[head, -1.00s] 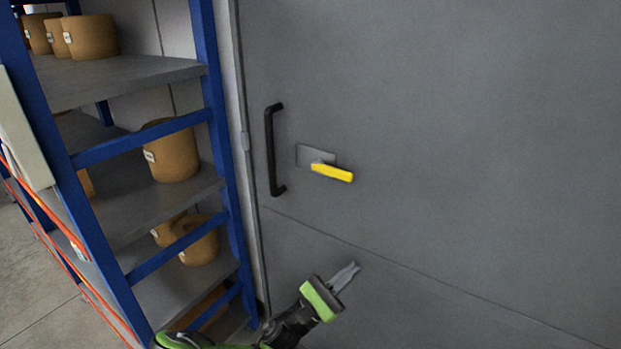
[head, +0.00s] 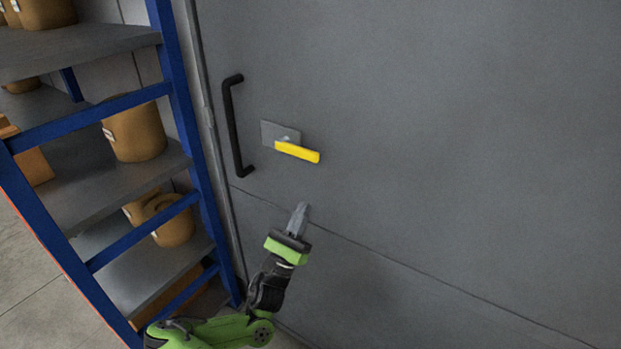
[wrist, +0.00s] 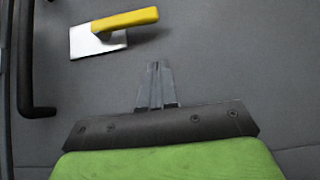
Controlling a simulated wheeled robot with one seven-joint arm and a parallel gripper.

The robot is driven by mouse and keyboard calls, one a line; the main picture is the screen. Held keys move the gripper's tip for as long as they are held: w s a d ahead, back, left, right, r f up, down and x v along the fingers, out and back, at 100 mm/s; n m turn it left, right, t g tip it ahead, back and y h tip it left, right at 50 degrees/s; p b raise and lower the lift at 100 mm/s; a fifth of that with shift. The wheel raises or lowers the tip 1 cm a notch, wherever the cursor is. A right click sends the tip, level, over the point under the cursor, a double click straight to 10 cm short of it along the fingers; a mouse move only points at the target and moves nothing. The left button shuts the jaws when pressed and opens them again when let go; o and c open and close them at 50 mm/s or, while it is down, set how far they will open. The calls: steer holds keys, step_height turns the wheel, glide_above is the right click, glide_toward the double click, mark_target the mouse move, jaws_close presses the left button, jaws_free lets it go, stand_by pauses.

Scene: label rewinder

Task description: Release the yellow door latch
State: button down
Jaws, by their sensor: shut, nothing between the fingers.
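The yellow door latch (head: 297,152) is a short bar, close to level with its right end slightly lower, on a grey mounting plate (head: 280,134) on the grey door (head: 430,130). In the wrist view the yellow latch (wrist: 126,19) and its plate (wrist: 97,43) show at the upper left, ahead of the fingertips. My gripper (head: 301,208) is below the latch in the head view, apart from it, with its fingers pointing up. In the wrist view my gripper (wrist: 155,68) has its fingers together and empty. Nothing hides the latch.
A black vertical door handle (head: 233,125) stands left of the latch; it also shows at the left of the wrist view (wrist: 27,60). A blue-framed shelf rack (head: 185,130) with brown rolls (head: 136,131) is further left. The door right of the latch is clear.

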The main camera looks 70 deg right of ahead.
mark_target(318, 161)
steer(key=d+r, duration=0.1)
steer(key=r, duration=0.1)
steer(key=d+r, duration=0.1)
steer(key=r, duration=0.2)
steer(key=d+r, duration=0.1)
steer(key=r, duration=0.2)
steer(key=shift+s+d, duration=0.35)
steer(key=shift+d, duration=0.05)
